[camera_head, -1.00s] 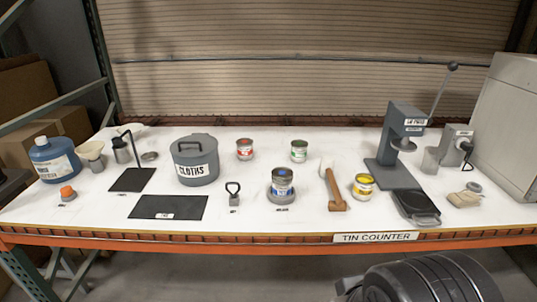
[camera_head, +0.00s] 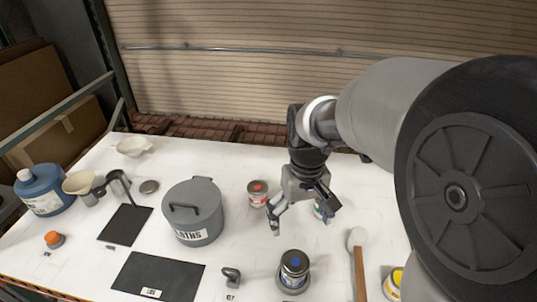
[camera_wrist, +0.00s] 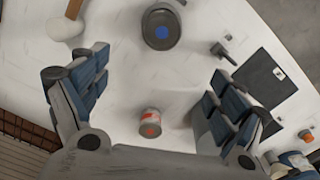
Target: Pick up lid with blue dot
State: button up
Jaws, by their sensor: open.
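The lid with the blue dot (camera_head: 295,260) is on top of the blue-labelled tin (camera_head: 293,277), which stands on a round grey base. In the wrist view the lid (camera_wrist: 162,29) shows from above at the top centre, dark with a blue dot. My gripper (camera_head: 304,217) is open and empty, above the counter behind the tin and apart from it. In the wrist view my gripper (camera_wrist: 160,66) has its fingers spread wide, with the lid beyond the fingertips.
A red-dotted tin (camera_head: 257,194) stands just left of my gripper. A wooden-handled mallet (camera_head: 358,262) and yellow tin (camera_head: 393,284) are at right. A grey cloths pot (camera_head: 193,212) and black mat (camera_head: 157,277) are at left.

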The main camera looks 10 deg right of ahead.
jog(key=b, duration=0.3)
send_over(295, 262)
jog(key=f, duration=1.1)
jog(key=shift+w+f, duration=0.1)
jog(key=shift+w, duration=0.2)
jog(key=f, duration=0.1)
jog(key=f+b, duration=0.1)
jog(key=f, duration=0.3)
jog(key=shift+s+b, duration=0.25)
jog(key=shift+b, duration=0.05)
jog(key=c, duration=0.8)
